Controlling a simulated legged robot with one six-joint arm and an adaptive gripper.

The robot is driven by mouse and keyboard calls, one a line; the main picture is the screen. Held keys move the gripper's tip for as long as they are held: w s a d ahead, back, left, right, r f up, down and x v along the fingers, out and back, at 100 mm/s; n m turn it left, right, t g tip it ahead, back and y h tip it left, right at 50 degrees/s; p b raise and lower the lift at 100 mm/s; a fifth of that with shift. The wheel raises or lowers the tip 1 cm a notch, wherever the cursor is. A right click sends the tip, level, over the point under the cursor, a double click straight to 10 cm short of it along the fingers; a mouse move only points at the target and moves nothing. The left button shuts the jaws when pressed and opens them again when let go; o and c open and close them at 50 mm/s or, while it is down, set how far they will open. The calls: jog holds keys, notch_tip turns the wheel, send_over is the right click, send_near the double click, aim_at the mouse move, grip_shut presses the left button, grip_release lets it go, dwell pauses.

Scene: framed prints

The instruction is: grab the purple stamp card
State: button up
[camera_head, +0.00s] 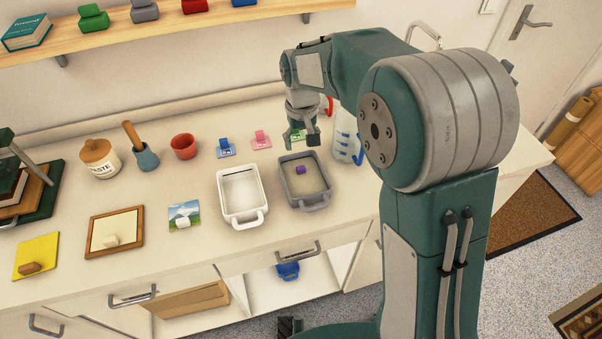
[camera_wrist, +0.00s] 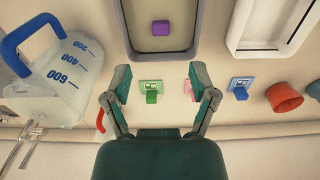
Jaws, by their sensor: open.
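A small purple block (camera_head: 300,170) sits inside the grey tray (camera_head: 318,207); it also shows in the wrist view (camera_wrist: 161,27). I cannot tell whether a card lies under it. A green card with a green grip (camera_wrist: 151,90), a pink one (camera_head: 261,140) and a blue one (camera_head: 225,148) stand in a row behind the trays. My gripper (camera_head: 302,139) is open and empty above the counter, behind the grey tray. In the wrist view the green card shows between my fingers (camera_wrist: 159,78), and the right finger partly hides the pink card.
A white tray (camera_head: 223,214) stands left of the grey tray. A measuring jug (camera_wrist: 62,75) with a blue handle is close on the other side. A red cup (camera_head: 184,147), mortar and jar stand further left.

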aim_at(301, 169)
notch_tip(301, 169, down, 6)
jog(key=shift+w+d+r, duration=0.1)
jog(key=shift+d+r, duration=0.05)
jog(key=shift+r, duration=0.05)
jog(key=shift+s+a+f, duration=0.1)
jog(key=shift+a+f, duration=0.05)
jog(key=shift+f, duration=1.25)
jog(key=shift+s+a+f, duration=0.1)
jog(key=shift+f, duration=1.25)
jog(key=c, duration=0.9)
